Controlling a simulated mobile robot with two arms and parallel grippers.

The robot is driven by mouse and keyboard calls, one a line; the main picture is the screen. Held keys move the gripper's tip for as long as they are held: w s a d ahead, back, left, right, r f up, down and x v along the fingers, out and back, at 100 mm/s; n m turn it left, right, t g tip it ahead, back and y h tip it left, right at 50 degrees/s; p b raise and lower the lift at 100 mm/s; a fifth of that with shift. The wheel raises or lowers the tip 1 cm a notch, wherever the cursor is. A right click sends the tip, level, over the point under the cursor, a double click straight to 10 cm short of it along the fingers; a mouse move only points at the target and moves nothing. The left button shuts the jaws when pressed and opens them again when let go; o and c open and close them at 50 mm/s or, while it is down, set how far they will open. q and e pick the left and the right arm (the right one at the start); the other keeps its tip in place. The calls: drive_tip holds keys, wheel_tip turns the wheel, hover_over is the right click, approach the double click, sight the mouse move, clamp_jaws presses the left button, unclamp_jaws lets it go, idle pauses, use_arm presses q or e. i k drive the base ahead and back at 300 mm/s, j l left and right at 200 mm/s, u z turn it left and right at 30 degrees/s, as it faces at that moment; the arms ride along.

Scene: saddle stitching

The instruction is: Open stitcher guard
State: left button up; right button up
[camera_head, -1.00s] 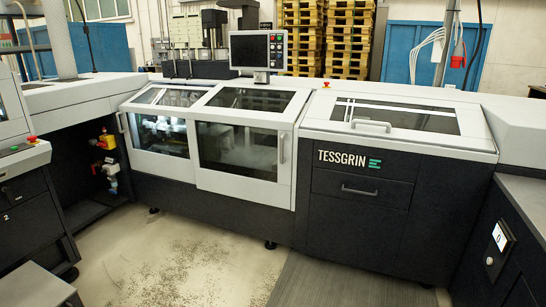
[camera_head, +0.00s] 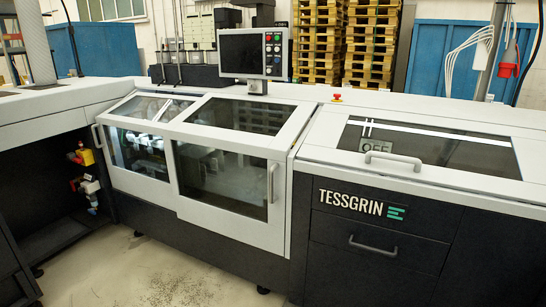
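The stitcher is a long white and dark grey machine marked TESSGRIN. Its two-part glazed guard spans the middle. The left guard panel (camera_head: 137,148) has a vertical handle (camera_head: 95,136) at its left edge and lit parts behind its window. The right guard panel (camera_head: 222,178) has a vertical handle (camera_head: 271,184) at its right edge. Both panels look shut. Further right, a flat lid (camera_head: 425,152) with a dark window and a bar handle (camera_head: 392,160) is also down. Neither of my grippers is in view.
A control screen with buttons (camera_head: 253,53) stands behind the guard. A red stop button (camera_head: 336,97) sits on the machine top. A drawer with a handle (camera_head: 372,245) is below the logo. Bare floor (camera_head: 140,268) lies in front at the lower left.

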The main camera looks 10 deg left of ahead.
sight(132, 139)
drive_tip(key=i+j, duration=0.95)
drive_tip(key=j+u, duration=0.05)
drive_tip(key=j, duration=0.05)
